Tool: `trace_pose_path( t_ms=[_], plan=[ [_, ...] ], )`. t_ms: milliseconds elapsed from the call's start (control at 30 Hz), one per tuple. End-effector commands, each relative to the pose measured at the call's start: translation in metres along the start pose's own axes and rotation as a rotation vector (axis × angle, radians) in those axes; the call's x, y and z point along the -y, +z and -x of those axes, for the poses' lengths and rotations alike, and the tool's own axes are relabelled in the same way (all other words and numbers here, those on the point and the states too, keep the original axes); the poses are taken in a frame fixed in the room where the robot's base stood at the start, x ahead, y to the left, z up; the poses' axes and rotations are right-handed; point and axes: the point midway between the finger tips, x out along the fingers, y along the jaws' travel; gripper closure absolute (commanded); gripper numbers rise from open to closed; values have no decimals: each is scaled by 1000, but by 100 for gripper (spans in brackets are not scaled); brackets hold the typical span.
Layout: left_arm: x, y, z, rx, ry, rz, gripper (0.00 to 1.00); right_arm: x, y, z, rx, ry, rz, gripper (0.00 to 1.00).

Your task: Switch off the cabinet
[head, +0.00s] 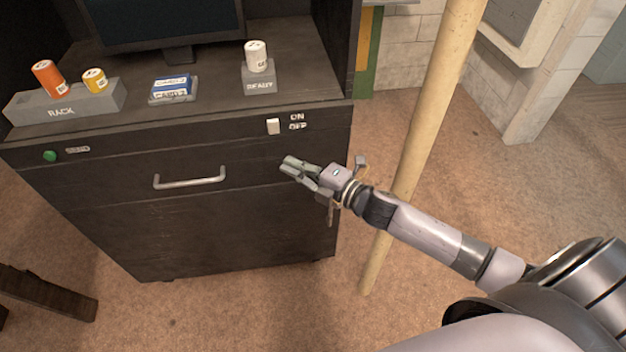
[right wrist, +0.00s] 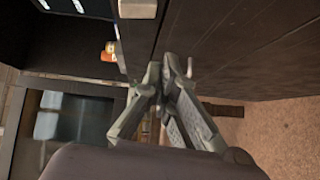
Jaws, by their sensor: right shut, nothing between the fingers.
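The dark cabinet (head: 120,225) has a white switch (head: 273,126) on its front edge, beside the ON and OFF labels (head: 297,121). A round green light or button (head: 50,156) sits at the left end of the same front. My right gripper (head: 288,167) is shut and empty, just below the switch and apart from it in the head view. Its closed fingers also show in the right wrist view (right wrist: 168,75). A pale block at the top of that view (right wrist: 138,8) looks like the switch. My left gripper is out of view.
A metal drawer handle (head: 190,180) is left of my gripper. On top stand a grey rack (head: 65,110) with orange and yellow cylinders, a card holder (head: 174,90), and a READY stand (head: 259,84) with a white cylinder. A tan pole (head: 425,120) rises behind my right arm.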

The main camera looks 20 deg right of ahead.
Motion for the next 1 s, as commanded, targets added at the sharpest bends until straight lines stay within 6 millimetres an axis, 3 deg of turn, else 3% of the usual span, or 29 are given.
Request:
trace_pose_path(
  t_ms=[133, 333, 533, 1000],
  plan=[
    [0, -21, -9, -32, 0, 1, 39, 8, 0, 25, -2, -3, -2, 100],
    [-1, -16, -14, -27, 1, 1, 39, 10, 0, 45, -1, -2, -1, 100],
    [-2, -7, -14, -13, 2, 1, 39, 10, 0, 52, -1, 0, -1, 100],
    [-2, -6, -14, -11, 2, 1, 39, 10, 0, 52, -1, 0, -1, 100]
  ],
)
